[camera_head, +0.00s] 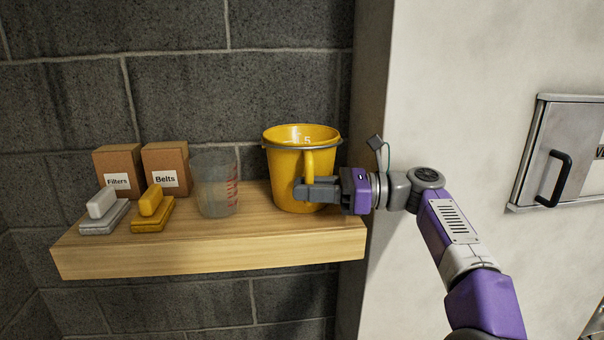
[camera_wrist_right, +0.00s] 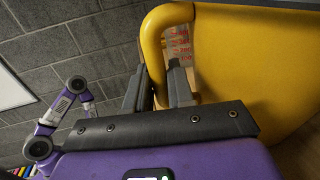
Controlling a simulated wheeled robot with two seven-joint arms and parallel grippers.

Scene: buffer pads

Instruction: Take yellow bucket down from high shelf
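The yellow bucket (camera_head: 287,165) stands upright at the right end of the wooden shelf (camera_head: 210,258). Its handle faces me and shows large in the right wrist view, at the bucket's side (camera_wrist_right: 153,45). My right gripper (camera_head: 306,191) reaches in from the right in front of the bucket. In the right wrist view its fingers (camera_wrist_right: 158,88) lie on either side of the handle and look closed on it. Part of the handle is hidden by the fingers. My left arm shows small at the left of the right wrist view; its fingers cannot be made out.
A clear measuring cup (camera_head: 213,185) stands left of the bucket. Further left are the Belts box (camera_head: 166,168), the Filters box (camera_head: 117,172), a yellow brush (camera_head: 152,210) and a grey brush (camera_head: 103,213). A pale wall (camera_head: 430,90) rises just right of the shelf.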

